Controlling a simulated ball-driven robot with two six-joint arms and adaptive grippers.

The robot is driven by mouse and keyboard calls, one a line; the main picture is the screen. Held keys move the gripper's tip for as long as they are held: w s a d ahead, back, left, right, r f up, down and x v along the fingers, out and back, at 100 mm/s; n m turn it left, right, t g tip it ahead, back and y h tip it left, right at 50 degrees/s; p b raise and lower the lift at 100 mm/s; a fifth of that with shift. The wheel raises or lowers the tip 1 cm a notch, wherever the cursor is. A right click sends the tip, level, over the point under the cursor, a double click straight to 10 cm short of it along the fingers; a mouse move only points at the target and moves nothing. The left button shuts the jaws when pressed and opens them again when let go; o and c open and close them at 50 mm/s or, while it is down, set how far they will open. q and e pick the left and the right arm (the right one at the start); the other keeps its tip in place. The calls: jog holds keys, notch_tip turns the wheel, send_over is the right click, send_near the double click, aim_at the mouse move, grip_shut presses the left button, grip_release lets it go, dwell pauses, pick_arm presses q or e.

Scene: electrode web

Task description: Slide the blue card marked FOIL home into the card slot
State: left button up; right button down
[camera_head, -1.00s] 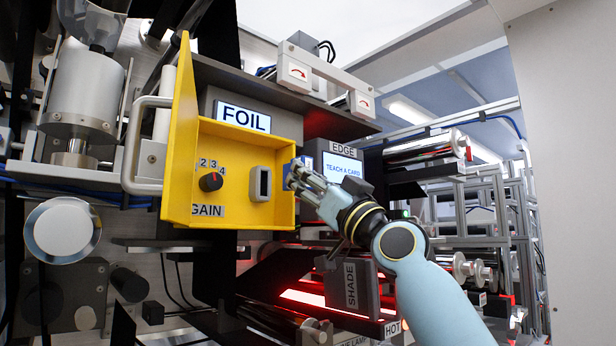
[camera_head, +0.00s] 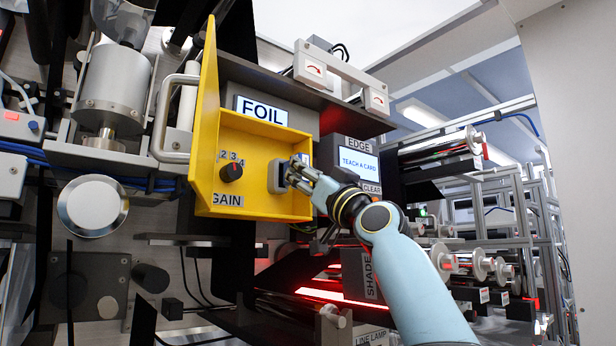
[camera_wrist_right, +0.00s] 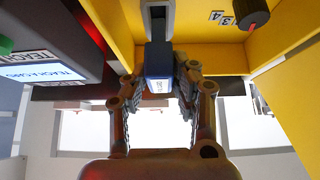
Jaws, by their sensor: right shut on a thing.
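The blue card (camera_wrist_right: 158,62) is in my right gripper, between its two fingers in the wrist view (camera_wrist_right: 160,88). Its lettering is too small to read. The grey card slot (camera_wrist_right: 158,14) stands on the yellow panel straight beyond the card, and the card's far end lines up with its mouth. I cannot tell how far the card is inside. In the head view my right gripper (camera_head: 294,174) is at the front of the card slot (camera_head: 275,177), hiding most of the card. My left gripper is not in view.
A yellow box (camera_head: 262,204) with side walls surrounds the slot. The GAIN knob (camera_head: 231,172) is left of the slot. A FOIL display (camera_head: 262,110) is above. The EDGE unit (camera_head: 350,158) with a screen is close on the right. A white handle (camera_head: 160,125) is left.

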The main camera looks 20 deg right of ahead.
jog(key=shift+b, duration=0.7)
dwell(1.4)
jog(key=shift+w+a+b, duration=0.25)
jog(key=shift+w+b, duration=0.35)
jog(key=shift+w+a+b, duration=0.2)
jog(key=shift+w+b, duration=0.45)
jog(key=shift+w+a+b, duration=0.25)
jog(key=shift+w+b, duration=0.35)
jog(key=c, duration=1)
grip_release()
jog(key=v, duration=1.2)
